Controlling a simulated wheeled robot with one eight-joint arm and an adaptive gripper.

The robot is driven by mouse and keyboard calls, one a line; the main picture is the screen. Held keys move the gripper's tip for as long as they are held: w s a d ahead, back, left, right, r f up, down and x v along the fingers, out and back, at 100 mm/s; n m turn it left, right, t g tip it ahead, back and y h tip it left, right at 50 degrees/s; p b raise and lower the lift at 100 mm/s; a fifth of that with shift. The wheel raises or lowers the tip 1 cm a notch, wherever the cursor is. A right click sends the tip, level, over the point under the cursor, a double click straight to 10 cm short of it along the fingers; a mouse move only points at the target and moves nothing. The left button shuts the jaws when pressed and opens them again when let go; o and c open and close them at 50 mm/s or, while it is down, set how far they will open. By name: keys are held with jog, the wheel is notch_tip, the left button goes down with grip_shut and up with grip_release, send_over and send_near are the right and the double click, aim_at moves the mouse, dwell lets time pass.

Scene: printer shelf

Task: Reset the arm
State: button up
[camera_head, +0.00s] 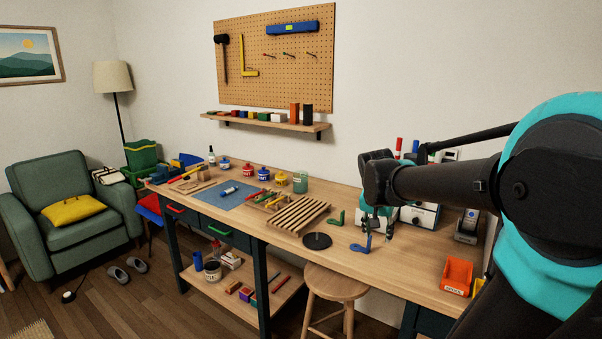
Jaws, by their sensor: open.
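My arm comes in from the right and reaches left over the workbench (400,274). My gripper (377,236) hangs below the end of the arm, pointing down above the right half of the bench. Its dark fingers stand apart with nothing visible between them. It is small and partly dark against the things behind it. Blue-handled (362,244) and green-handled (337,218) tools lie on the bench beside it. I cannot tell the gap between the fingers and the bench top.
A slatted wooden rack (298,213) and a black disc (317,240) lie left of the gripper. A white box (421,215) stands behind it. An orange bin (457,274) sits at right. A stool (335,284) stands before the bench. A pegboard (290,75) and shelf (262,121) hang above.

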jog(key=s+a+f+n+y, duration=0.2)
jog(key=s+f+n, duration=0.4)
jog(key=s+f, duration=1)
jog(key=shift+a+f, duration=0.35)
jog(key=shift+a, duration=0.2)
